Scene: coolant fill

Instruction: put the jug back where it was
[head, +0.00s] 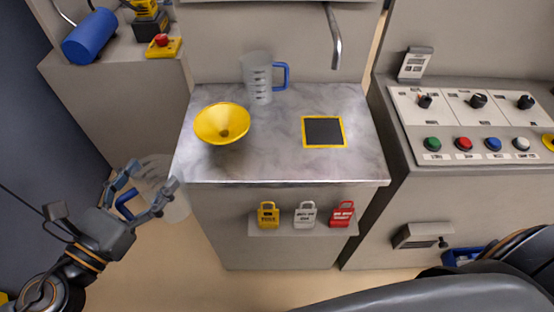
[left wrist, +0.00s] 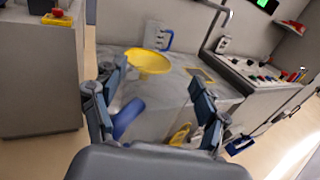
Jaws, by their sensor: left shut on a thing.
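My left gripper (head: 152,180) is shut on a clear jug (head: 177,206) with a blue handle, held beside the left edge of the counter and below its top. In the left wrist view the blue handle (left wrist: 127,117) shows between the fingers of the left gripper (left wrist: 163,95); the clear body is hard to make out. A second clear jug (head: 258,80) with dark marks and a blue handle stands upright at the back of the counter (head: 270,155). My right gripper is not in view.
A yellow funnel (head: 222,123) sits on the counter's left part, and a yellow-edged dark square (head: 323,132) lies on the right. A tap spout (head: 335,45) hangs at the back. Several padlock-shaped tags (head: 305,214) line the front. A control panel (head: 470,120) stands right.

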